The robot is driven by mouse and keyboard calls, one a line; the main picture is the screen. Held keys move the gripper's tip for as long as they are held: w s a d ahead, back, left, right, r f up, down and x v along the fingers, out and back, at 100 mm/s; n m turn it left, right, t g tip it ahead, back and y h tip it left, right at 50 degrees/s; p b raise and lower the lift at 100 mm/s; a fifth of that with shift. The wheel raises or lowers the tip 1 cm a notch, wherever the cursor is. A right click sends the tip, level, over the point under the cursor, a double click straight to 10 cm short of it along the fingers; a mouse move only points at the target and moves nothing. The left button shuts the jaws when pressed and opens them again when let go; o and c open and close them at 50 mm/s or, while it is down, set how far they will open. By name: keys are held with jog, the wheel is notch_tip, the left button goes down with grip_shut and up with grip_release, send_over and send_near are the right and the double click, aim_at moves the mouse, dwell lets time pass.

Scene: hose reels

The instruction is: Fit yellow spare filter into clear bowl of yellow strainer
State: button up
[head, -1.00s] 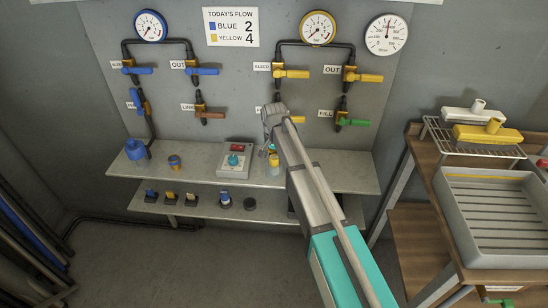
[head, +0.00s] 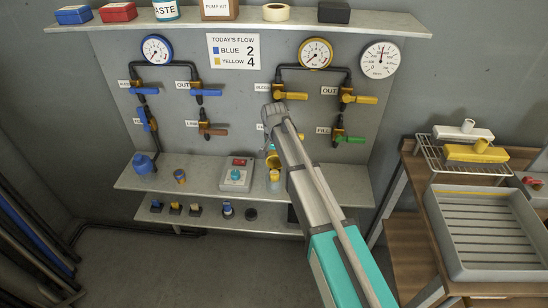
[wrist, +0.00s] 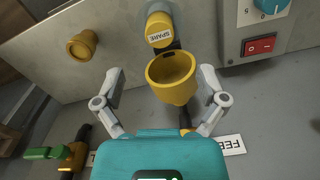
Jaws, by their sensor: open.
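In the wrist view, my gripper (wrist: 160,74) is open, its fingers on either side of a yellow strainer cup (wrist: 170,90) with its hollow showing; I cannot tell if they touch it. A yellow cylinder labelled SPARE (wrist: 160,30) stands just beyond the cup. A pale, see-through shape is around its far end; whether this is the clear bowl I cannot tell. In the head view, my gripper (head: 274,116) is in front of the panel below the yellow valves. The yellow strainer (head: 272,160) shows partly beside my arm, above a pale, yellow-topped item (head: 274,181) on the shelf.
Another yellow cylinder (wrist: 82,45) is on the shelf in the wrist view. A grey box with a teal knob and red switch (head: 236,174) stands left of the strainer. A green-handled valve (head: 348,139) is to the right. A grey tray (head: 487,232) is on the wooden bench.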

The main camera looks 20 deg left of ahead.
jog(key=shift+r+p, duration=1.05)
jog(key=shift+r, duration=0.35)
jog(key=shift+d, duration=0.1)
jog(key=s+d, duration=0.2)
jog(key=d, duration=1)
jog(key=s+d, duration=0.3)
jog(key=d, duration=0.9)
jog(key=s+d, duration=0.5)
jog(key=d, duration=0.4)
jog(key=s+d, duration=0.6)
jog(key=d, duration=0.3)
jog(key=shift+s+d, duration=0.2)
jog(key=shift+s, duration=0.1)
jog(key=shift+c, duration=0.3)
